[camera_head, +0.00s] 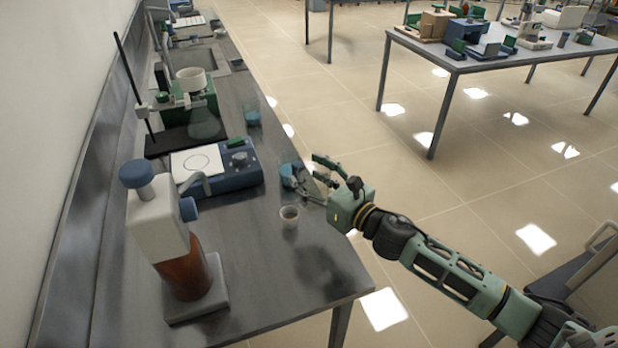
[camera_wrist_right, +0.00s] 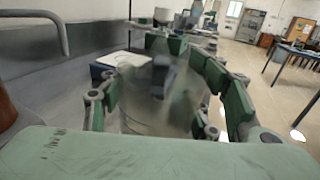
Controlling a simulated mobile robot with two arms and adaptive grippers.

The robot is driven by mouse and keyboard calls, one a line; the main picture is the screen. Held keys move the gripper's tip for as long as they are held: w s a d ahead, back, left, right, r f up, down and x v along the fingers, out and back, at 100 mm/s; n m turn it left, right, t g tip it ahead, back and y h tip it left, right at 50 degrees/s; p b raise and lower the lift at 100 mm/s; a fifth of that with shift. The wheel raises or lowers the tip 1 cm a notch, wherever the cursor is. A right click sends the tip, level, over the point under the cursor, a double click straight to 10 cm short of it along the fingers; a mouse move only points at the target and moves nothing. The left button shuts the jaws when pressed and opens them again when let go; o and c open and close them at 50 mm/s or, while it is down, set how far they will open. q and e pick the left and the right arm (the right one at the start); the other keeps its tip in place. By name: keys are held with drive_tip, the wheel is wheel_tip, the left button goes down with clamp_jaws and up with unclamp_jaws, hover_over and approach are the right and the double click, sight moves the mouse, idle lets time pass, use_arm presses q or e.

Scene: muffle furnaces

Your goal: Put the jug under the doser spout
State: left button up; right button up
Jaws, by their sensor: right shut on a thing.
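The doser (camera_head: 160,225) stands at the near left of the bench, with a white head, a blue cap, an amber bottle and a grey base. Its curved grey spout (camera_head: 196,181) points right; a curved metal tube also shows in the right wrist view (camera_wrist_right: 62,30). My right gripper (camera_head: 304,172) is at the bench's right edge, shut on a clear jug with blue in it (camera_head: 287,177). In the right wrist view the green fingers sit around the see-through jug (camera_wrist_right: 150,118). The jug is beyond and to the right of the doser, not under the spout. My left gripper is not in view.
A small cup (camera_head: 289,217) stands on the bench near the jug. A blue device with a white plate (camera_head: 215,170) stands behind the doser. Another clear vessel with blue (camera_head: 252,117) stands farther back. Bare bench lies between doser and cup.

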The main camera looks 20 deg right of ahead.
drive_tip(key=c, duration=0.4)
drive_tip(key=shift+o, duration=0.2)
drive_tip(key=shift+s+d+f, duration=0.25)
drive_tip(key=shift+m+h, duration=0.4)
drive_tip(key=shift+h, duration=0.1)
drive_tip(key=s+d+b, duration=0.1)
drive_tip(key=s+d+f+b, duration=0.1)
drive_tip(key=s, duration=0.1)
drive_tip(key=s+d+f+b, duration=0.1)
drive_tip(key=s, duration=0.1)
drive_tip(key=y+b, duration=0.1)
drive_tip(key=b, duration=0.6)
approach(327, 193)
drive_tip(key=s+a+r, duration=0.2)
drive_tip(key=s+a, duration=0.3)
drive_tip(key=shift+n, duration=0.5)
drive_tip(key=shift+w+a+f+p, duration=0.15)
drive_tip(key=shift+w+a+f, duration=1.2)
drive_tip(key=shift+f, duration=0.4)
drive_tip(key=shift+w+a+f+p, duration=0.1)
drive_tip(key=shift+w+a+f, duration=1.25)
drive_tip(key=shift+f, duration=0.35)
drive_tip(key=shift+w+a+f+p, duration=0.15)
drive_tip(key=shift+w+a+f, duration=1.2)
drive_tip(key=shift+f, duration=0.4)
drive_tip(key=shift+d+f, duration=0.1)
drive_tip(key=shift+d, duration=0.05)
